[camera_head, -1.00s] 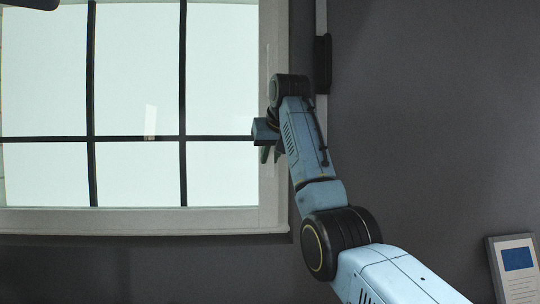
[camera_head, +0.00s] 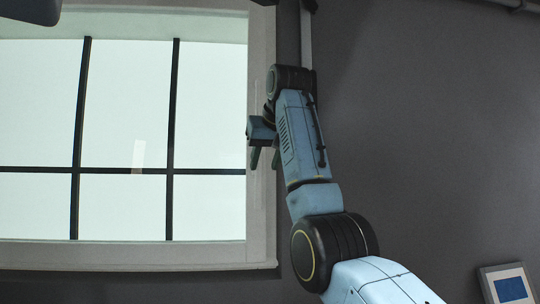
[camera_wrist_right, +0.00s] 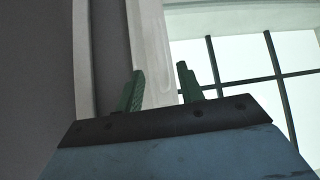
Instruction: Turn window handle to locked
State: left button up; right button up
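The window (camera_head: 125,120) has a pale frame and black bars, and fills the left of the head view. My right gripper (camera_head: 264,160) is at the window's right frame post (camera_head: 262,215), pointing down in that view. In the right wrist view its two green fingers (camera_wrist_right: 160,82) stand apart, with the pale post (camera_wrist_right: 150,45) behind the gap. I see nothing clearly held between them. I cannot make out a window handle; it may be hidden by the gripper or blend with the pale frame. My left gripper is not in view.
A pale vertical strip (camera_head: 306,40) runs up the dark grey wall (camera_head: 430,130) right of the window. A panel with a blue rectangle (camera_head: 508,287) is at the lower right. The wall between looks bare.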

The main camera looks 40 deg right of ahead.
jog(key=b+v, duration=0.2)
jog(key=v, duration=0.2)
jog(key=shift+s+a+r+b, duration=0.1)
jog(key=shift+s+r+b, duration=0.15)
jog(key=shift+b, duration=0.05)
